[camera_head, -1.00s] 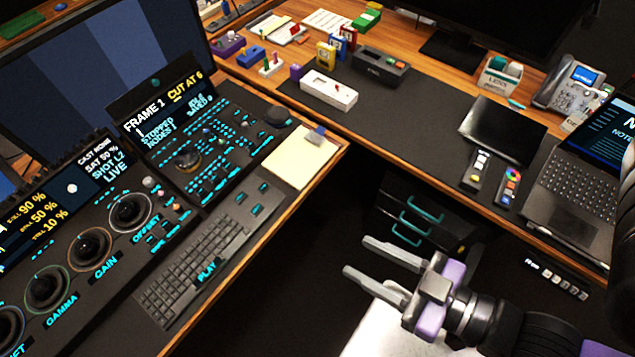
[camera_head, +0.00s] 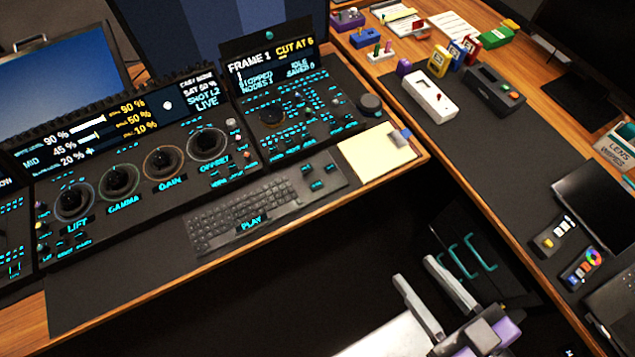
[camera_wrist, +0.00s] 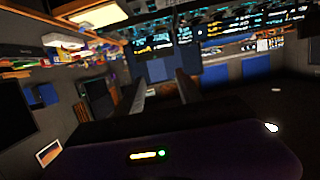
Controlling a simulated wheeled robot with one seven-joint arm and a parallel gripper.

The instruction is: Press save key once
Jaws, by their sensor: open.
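The trackball panel (camera_head: 140,205) shows at the left in the head view, with trackballs labelled lift, gamma, gain and offset. To its right is a second control panel (camera_head: 290,118) with many small lit keys. Its screen (camera_head: 268,62) reads "Frame 1", "Cut at 6", "Stopped", "Idle" and "Saved 0". A dark keyboard (camera_head: 240,212) with a "Play" label lies in front. The key labels are too small to tell which is the save key. My gripper (camera_head: 414,268) is open and empty, at the lower right, apart from the panels. It also shows in the wrist view (camera_wrist: 161,82).
A notepad (camera_head: 376,155) lies right of the keyboard. The desk's wooden front edge (camera_head: 300,222) runs between my gripper and the keys. Drawers with teal handles (camera_head: 470,255) are right of my gripper. A white box (camera_head: 430,97) stands on the right desk.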

